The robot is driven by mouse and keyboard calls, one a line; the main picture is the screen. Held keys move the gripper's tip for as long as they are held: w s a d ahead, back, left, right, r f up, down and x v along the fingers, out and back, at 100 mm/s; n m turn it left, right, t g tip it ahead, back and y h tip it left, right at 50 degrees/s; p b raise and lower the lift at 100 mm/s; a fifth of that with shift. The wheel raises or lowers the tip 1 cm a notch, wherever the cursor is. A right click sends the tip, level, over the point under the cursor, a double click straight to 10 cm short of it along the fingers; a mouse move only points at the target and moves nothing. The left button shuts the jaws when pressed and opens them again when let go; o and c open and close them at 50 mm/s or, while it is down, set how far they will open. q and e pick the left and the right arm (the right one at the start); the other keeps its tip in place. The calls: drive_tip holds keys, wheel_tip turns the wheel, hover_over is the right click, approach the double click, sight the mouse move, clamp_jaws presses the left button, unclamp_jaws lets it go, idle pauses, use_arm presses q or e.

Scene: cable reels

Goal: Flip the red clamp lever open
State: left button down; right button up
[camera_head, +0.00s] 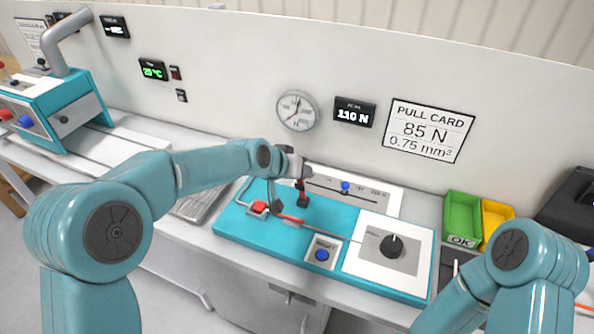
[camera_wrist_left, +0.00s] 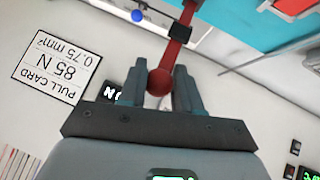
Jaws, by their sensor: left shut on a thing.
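The red clamp lever (camera_head: 302,192) stands up from the teal bench fixture (camera_head: 323,222), near its back edge. In the left wrist view the red lever (camera_wrist_left: 176,50) has a dark collar and a round red knob at its end. My left gripper (camera_head: 294,168) reaches down to the lever's top from the back left. In the left wrist view its two fingers (camera_wrist_left: 158,80) are on either side of the knob, shut on it. My right arm shows at the lower right of the head view, but its gripper is out of view.
A red block (camera_head: 258,208) and a thin red-tipped cable piece (camera_head: 288,219) are on the fixture. A blue button (camera_head: 322,254) and a black knob (camera_head: 391,245) are nearer the front and right. Green (camera_head: 462,216) and yellow (camera_head: 494,216) bins stand right. A wall panel is behind.

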use_arm(q)
drive_tip(key=shift+w+d+r, duration=0.1)
drive_tip(key=shift+w+r, duration=0.1)
drive_tip(key=shift+r, duration=0.05)
drive_tip(key=c, duration=0.8)
unclamp_jaws()
drive_tip(key=shift+w, duration=0.1)
drive_tip(key=shift+c, duration=0.2)
drive_tip(key=shift+w+d+f, duration=0.2)
drive_tip(key=shift+f, duration=0.1)
drive_tip(key=shift+s+a+r, duration=0.25)
drive_tip(key=shift+s+a, duration=0.05)
drive_tip(key=shift+s, duration=0.1)
drive_tip(key=b+v, duration=0.3)
drive_tip(key=v, duration=1.2)
drive_tip(key=shift+s+a+r, duration=0.1)
drive_tip(key=shift+s, duration=0.15)
